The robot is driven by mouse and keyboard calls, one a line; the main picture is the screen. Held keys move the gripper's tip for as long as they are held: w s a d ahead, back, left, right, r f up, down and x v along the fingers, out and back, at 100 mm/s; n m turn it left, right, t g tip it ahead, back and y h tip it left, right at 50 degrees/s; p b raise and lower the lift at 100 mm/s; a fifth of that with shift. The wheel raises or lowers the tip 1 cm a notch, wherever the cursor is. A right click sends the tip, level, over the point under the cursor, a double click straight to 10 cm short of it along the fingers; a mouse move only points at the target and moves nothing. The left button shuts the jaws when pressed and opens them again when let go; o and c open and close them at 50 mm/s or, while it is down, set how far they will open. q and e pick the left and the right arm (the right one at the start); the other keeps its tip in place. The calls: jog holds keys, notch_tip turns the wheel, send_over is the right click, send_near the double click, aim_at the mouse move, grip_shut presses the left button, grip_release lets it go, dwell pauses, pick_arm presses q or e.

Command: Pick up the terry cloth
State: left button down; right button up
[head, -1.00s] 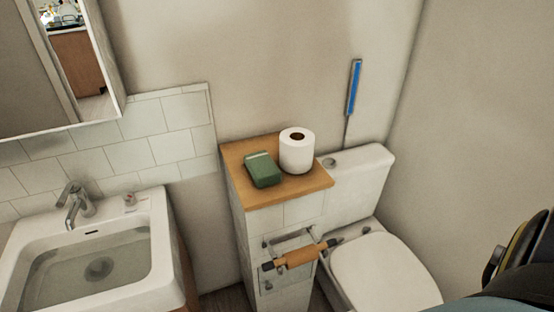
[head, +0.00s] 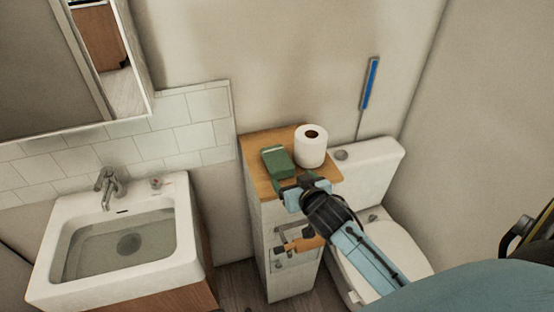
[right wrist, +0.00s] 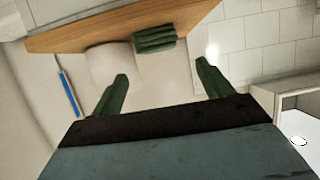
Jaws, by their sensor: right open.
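The green folded terry cloth (head: 278,161) lies on the wooden top (head: 259,176) of a small tiled cabinet, beside a white toilet roll (head: 311,146). It also shows in the right wrist view as a ridged green bundle (right wrist: 155,39). My right gripper (head: 297,183) is at the front edge of the wooden top, just in front of the cloth. Its two fingers (right wrist: 162,72) are apart with nothing between them, and the cloth appears beyond the gap. My left gripper is not in view.
The toilet roll stands close to the right of the cloth. A sink (head: 60,212) is at the left. An orange-brown roll holder (head: 303,244) sticks out from the cabinet front.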

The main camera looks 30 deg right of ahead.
aim_at(282, 167)
jog(key=x, duration=1.1)
jog(key=shift+w+d+f, duration=0.25)
jog(key=shift+w+f, duration=0.05)
jog(key=shift+c, duration=0.5)
jog(key=c, duration=0.6)
jog(key=shift+r, duration=0.1)
